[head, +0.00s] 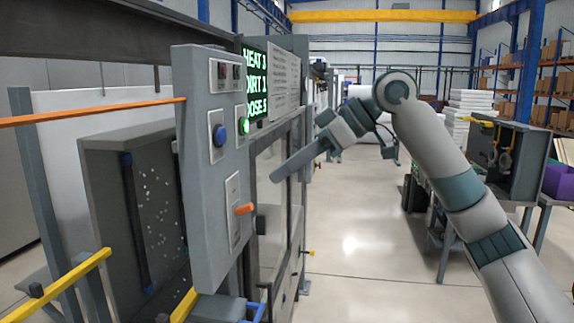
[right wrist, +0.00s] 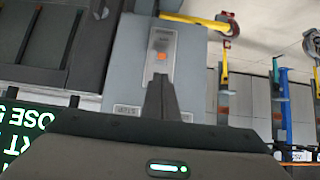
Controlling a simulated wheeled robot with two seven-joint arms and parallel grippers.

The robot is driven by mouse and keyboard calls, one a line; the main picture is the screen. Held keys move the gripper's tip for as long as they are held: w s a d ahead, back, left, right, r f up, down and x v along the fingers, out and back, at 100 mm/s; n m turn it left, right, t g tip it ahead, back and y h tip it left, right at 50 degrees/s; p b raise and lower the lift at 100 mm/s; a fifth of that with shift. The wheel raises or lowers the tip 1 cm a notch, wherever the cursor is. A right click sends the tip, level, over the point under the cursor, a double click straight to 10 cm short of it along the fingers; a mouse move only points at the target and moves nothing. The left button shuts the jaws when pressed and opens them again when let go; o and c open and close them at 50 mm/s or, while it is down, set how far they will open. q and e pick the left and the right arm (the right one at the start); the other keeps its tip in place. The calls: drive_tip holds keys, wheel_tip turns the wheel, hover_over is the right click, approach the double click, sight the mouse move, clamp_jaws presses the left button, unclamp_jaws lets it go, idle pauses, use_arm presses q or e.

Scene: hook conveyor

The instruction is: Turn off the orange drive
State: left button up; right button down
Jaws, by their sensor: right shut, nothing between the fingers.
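The grey control panel (head: 208,180) stands at the left of centre in the head view. A short orange handle (head: 244,208) sticks out to the right from a pale plate low on it. The handle also shows as an orange square (right wrist: 160,56) on its plate in the right wrist view. My right gripper (head: 275,177) is shut and empty, to the right of and a little above the handle in the picture. In the right wrist view its fingers (right wrist: 159,82) point at the handle's plate with a visible gap. My left gripper is not in view.
The panel also has a blue knob (head: 217,129) and a lit green lamp (head: 244,127). A display with green text (head: 256,80) is behind it. Yellow bars (head: 70,279) and an orange bar (head: 90,112) are at left.

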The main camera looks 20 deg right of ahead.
sight(245, 209)
drive_tip(key=p+x, duration=0.3)
drive_tip(key=x, duration=0.4)
drive_tip(key=shift+w+a+f, duration=0.15)
drive_tip(key=shift+a+f, duration=0.1)
drive_tip(key=shift+f, duration=0.1)
drive_tip(key=shift+d+f+t+y+b, duration=0.1)
drive_tip(key=shift+d+t+y+b, duration=0.2)
drive_tip(key=shift+b, duration=0.5)
drive_tip(key=shift+f+t+y+b, duration=0.15)
drive_tip(key=shift+t+y+b, duration=0.35)
drive_tip(key=shift+y+b, duration=0.55)
